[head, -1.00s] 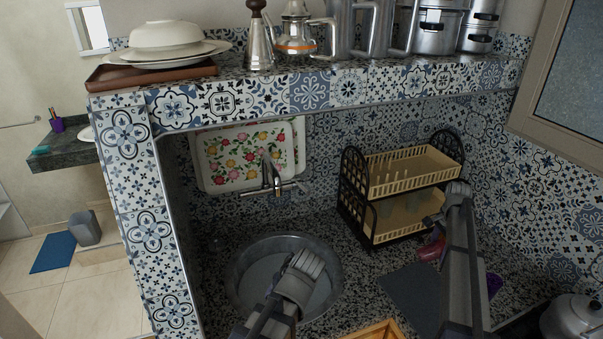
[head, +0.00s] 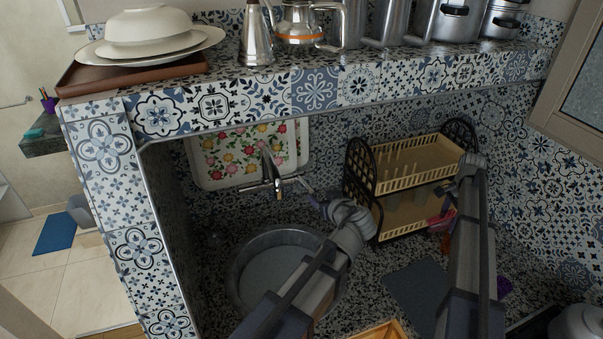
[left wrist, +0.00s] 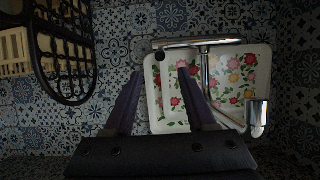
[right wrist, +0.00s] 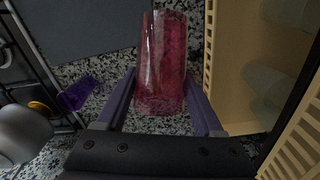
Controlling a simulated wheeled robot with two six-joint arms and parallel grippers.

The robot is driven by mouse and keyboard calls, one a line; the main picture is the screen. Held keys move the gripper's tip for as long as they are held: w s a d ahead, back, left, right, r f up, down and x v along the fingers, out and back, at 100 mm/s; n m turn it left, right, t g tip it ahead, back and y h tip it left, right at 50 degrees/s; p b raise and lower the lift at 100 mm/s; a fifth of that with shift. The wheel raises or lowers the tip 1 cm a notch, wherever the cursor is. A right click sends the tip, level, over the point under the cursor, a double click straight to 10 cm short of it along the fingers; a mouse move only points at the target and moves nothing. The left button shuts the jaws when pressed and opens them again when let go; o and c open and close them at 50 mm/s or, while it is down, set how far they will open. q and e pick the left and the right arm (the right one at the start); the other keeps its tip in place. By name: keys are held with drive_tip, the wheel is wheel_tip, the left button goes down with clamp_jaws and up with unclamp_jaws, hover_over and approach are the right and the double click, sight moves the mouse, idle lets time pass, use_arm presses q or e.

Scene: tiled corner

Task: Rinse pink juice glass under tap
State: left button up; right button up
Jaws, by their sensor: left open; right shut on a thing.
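The pink glass (head: 437,222) is between the fingers of my right gripper (head: 446,203), in front of the dish rack. In the right wrist view the see-through pink glass (right wrist: 162,60) sits between the two fingers (right wrist: 163,98), above the counter. The metal tap (head: 270,172) is on the back wall over the round steel sink (head: 240,275). My left gripper (head: 308,188) is open and empty, just right of the tap. In the left wrist view its fingers (left wrist: 160,85) are apart, and the tap (left wrist: 206,72) shows beyond them, its spout at right.
A two-tier dish rack (head: 405,178) stands right of the sink, close to both grippers. A floral tray (head: 222,155) leans behind the tap. A tiled shelf (head: 320,88) with pots overhangs the sink.

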sight(312, 191)
use_arm(q)
drive_tip(key=b+x, duration=0.4)
drive_tip(key=x, duration=0.5)
drive_tip(key=shift+s, duration=0.1)
use_arm(e)
wheel_tip(312, 191, down, 4)
use_arm(q)
drive_tip(key=shift+b+x, duration=0.4)
drive_tip(key=shift+x, duration=0.65)
use_arm(e)
drive_tip(key=shift+f, duration=0.4)
use_arm(q)
clamp_jaws()
